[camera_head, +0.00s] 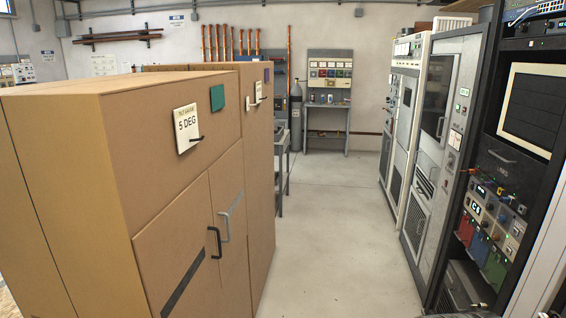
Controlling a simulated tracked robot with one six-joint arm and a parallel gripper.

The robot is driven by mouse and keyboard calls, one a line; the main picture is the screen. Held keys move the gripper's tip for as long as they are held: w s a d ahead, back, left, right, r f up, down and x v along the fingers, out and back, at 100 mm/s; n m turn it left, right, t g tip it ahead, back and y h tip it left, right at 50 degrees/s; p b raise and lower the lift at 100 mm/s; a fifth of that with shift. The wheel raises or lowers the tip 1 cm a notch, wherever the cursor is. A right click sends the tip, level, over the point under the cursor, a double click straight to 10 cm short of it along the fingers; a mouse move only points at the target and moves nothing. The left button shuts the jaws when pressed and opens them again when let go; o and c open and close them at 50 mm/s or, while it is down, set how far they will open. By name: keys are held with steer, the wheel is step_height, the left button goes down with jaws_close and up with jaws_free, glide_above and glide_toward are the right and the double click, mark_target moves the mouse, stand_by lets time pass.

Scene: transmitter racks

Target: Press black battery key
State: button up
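The black battery key cannot be picked out with certainty in the head view. A control panel (492,208) with small knobs, switches and lights sits on the dark rack at the right edge, and some of its small parts look dark. Red, blue and green modules (480,246) sit just below it. These controls are too small to read. My gripper is not in view, so its distance from the panel does not show.
Tan cabinets (165,130) with a "5 DEG" sign fill the left. Pale grey racks (435,130) line the right. A clear concrete aisle (330,240) runs between them to a grey bench (328,98) with a panel at the back wall.

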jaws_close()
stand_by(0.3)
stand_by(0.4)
